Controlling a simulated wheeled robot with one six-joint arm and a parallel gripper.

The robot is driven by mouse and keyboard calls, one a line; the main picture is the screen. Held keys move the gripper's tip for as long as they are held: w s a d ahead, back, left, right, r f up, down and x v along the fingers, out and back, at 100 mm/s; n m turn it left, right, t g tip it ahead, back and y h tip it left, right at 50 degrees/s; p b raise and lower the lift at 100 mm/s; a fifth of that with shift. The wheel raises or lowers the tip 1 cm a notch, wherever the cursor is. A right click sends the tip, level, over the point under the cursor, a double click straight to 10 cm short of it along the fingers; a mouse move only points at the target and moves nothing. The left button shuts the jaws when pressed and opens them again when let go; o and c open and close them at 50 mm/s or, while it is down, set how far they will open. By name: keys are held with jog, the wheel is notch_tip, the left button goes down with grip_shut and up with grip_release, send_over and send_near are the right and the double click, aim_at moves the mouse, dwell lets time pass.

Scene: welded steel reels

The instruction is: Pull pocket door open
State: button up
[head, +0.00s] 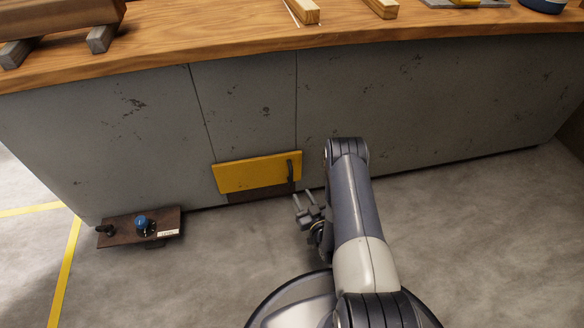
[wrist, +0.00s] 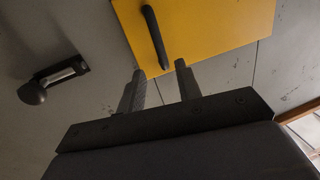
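A yellow door panel (head: 250,173) is set low in the grey bench front, with a dark opening or recess below it. A dark bar handle (head: 290,170) stands upright at its right end. In the wrist view the yellow panel (wrist: 215,25) fills the upper middle, and the handle (wrist: 155,37) lies just beyond my fingertips. My gripper (head: 306,205) is low, in front of the bench and just below the handle. Its two fingers (wrist: 160,75) are apart with nothing between them, and the handle appears beyond the gap, slightly left of centre.
A brown board (head: 125,232) with a blue knob (head: 141,221) and a dark lever sits low at the left. A dark knobbed lever (wrist: 50,82) shows left in the wrist view. The wooden bench top (head: 220,38) overhangs above. The concrete floor (head: 480,240) is clear at right.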

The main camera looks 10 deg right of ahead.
aim_at(292, 178)
jog(key=w+b, duration=0.1)
jog(key=w, duration=0.2)
jog(key=w+a+b, duration=0.1)
jog(key=w, duration=0.2)
jog(key=w+b, duration=0.1)
jog(key=w, duration=0.2)
jog(key=shift+w+a+f+b, duration=0.15)
jog(key=shift+a+b, duration=0.15)
jog(key=shift+a, duration=0.1)
jog(key=shift+w+a, duration=0.1)
jog(key=shift+w, duration=0.5)
jog(key=shift+c, duration=0.3)
grip_shut()
